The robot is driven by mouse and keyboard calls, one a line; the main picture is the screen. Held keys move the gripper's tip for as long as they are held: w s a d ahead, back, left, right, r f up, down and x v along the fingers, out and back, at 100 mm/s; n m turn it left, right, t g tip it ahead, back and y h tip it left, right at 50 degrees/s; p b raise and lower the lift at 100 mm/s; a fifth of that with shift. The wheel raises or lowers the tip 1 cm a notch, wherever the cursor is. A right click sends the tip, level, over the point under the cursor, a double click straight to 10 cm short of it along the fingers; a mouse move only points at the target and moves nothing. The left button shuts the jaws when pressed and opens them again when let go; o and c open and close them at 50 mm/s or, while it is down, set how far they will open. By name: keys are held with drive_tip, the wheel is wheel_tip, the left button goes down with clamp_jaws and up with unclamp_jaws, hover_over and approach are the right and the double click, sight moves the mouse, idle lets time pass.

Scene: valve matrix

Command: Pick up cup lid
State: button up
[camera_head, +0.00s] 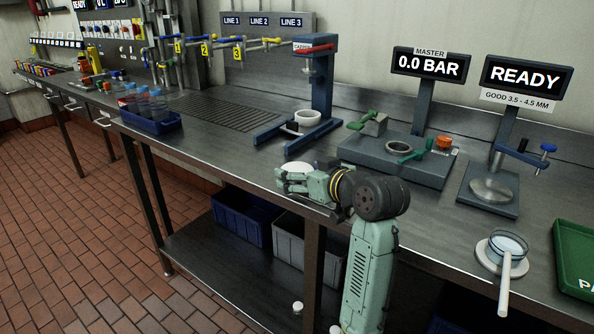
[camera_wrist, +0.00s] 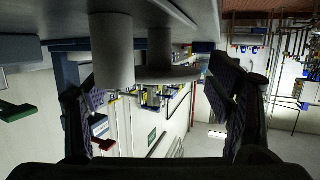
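A pale round disc, which looks like the cup lid (camera_head: 296,165), shows at the bench's front edge in the head view, partly hidden by my gripper (camera_head: 290,181). In the wrist view the bench surface is at the top, so the picture looks inverted. There a grey flat disc (camera_wrist: 168,75) with a stem and a nearer grey cylinder (camera_wrist: 112,55) show between the two dark fingers of my gripper (camera_wrist: 153,80). The fingers are spread apart. I cannot tell whether either finger touches the disc. A white ring-shaped cup (camera_head: 307,118) sits at the blue press stand.
The blue press stand (camera_head: 321,85) is behind my gripper. A grey fixture with green handles (camera_head: 400,160) is to its right. A blue bin of bottles (camera_head: 150,120) is to the left. A magnifier (camera_head: 504,270) and green tray (camera_head: 572,250) are at the front right.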

drive_tip(key=c, duration=0.5)
drive_tip(key=shift+r, duration=0.1)
